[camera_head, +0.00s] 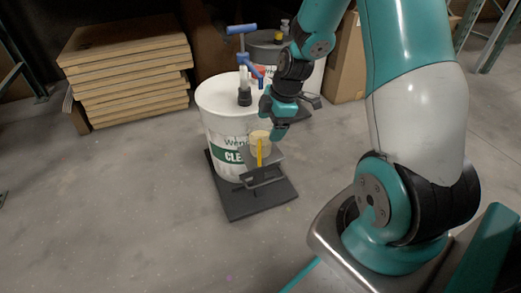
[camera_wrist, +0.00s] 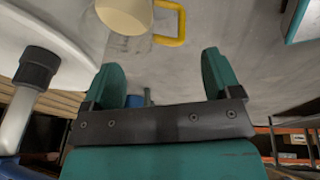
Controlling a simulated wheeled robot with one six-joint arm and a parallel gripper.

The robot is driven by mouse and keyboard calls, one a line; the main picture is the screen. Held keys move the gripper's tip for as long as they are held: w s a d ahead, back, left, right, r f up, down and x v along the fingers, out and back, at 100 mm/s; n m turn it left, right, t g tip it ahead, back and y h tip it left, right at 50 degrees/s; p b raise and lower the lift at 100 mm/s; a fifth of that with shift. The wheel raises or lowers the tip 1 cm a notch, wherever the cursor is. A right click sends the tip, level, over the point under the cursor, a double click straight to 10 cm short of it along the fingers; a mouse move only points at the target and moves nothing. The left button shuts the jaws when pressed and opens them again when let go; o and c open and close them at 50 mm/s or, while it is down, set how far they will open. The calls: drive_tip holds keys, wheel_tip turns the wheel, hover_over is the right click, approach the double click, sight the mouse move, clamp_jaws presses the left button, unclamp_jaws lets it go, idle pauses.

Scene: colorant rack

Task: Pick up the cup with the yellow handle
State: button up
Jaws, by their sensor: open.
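The cup (camera_head: 260,139) is cream-coloured, with a yellow handle (camera_head: 259,156) on the side facing the camera. It stands upright on a small dark support in front of the white bucket. In the wrist view the cup (camera_wrist: 124,14) is cut off by the top edge, with its yellow handle (camera_wrist: 181,27) to its right. My gripper (camera_wrist: 163,76) is open with nothing between its two teal fingers. In the camera_head view my gripper (camera_head: 280,125) is just above and right of the cup, apart from it as far as I can tell.
A white bucket (camera_head: 222,130) with a blue-handled pump (camera_head: 243,70) stands close behind and left of the cup. A dark base plate (camera_head: 245,205) lies under them. A second bucket and a cardboard box (camera_head: 346,70) are behind. Stacked boards (camera_head: 125,60) are at left. Front floor is clear.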

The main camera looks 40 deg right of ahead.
sight(260, 145)
drive_tip(key=b+x, duration=0.4)
drive_tip(key=x, duration=0.3)
drive_tip(key=shift+f, duration=0.2)
drive_tip(key=shift+r, duration=0.1)
drive_tip(key=shift+c, duration=0.5)
drive_tip(key=c, duration=1.1)
drive_tip(key=shift+r, duration=0.2)
